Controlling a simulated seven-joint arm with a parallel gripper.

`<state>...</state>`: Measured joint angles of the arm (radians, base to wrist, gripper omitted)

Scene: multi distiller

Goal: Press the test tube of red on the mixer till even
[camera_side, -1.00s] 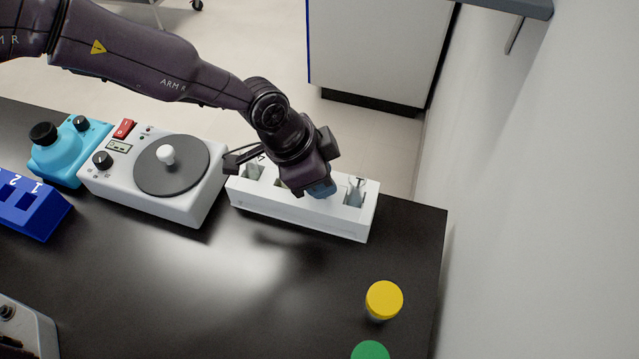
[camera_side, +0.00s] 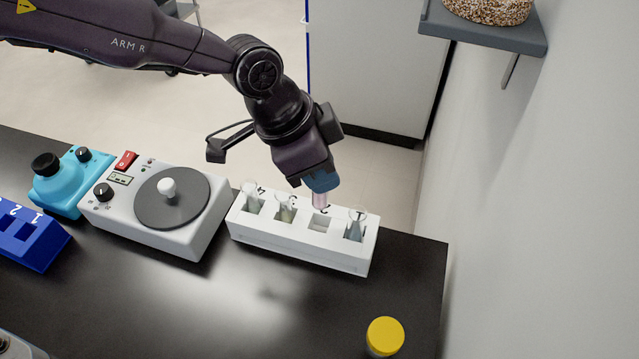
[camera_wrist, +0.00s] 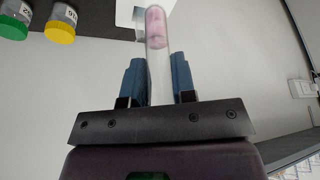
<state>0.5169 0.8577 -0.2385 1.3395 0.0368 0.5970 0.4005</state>
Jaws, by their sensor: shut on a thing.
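My gripper (camera_side: 320,184) is shut on a test tube holding pinkish-red liquid (camera_side: 320,200), above the white rack (camera_side: 290,245). The tube's lower end shows just over the slot marked 2, which looks empty. In the wrist view, the tube of red (camera_wrist: 157,50) stands between the two blue fingers (camera_wrist: 158,82), its rounded end with the pink liquid pointing away from my gripper. The mixer is likely the light blue device with a black top (camera_side: 45,165) at the far left of the bench.
Other tubes stand in the rack: one in slot 1 (camera_side: 356,226), one in slot 3 (camera_side: 285,212), one in slot 4 (camera_side: 252,200). A white stirrer with a grey disc (camera_side: 172,205) stands between the rack and the blue device. A yellow-capped jar (camera_side: 385,336) is at front right.

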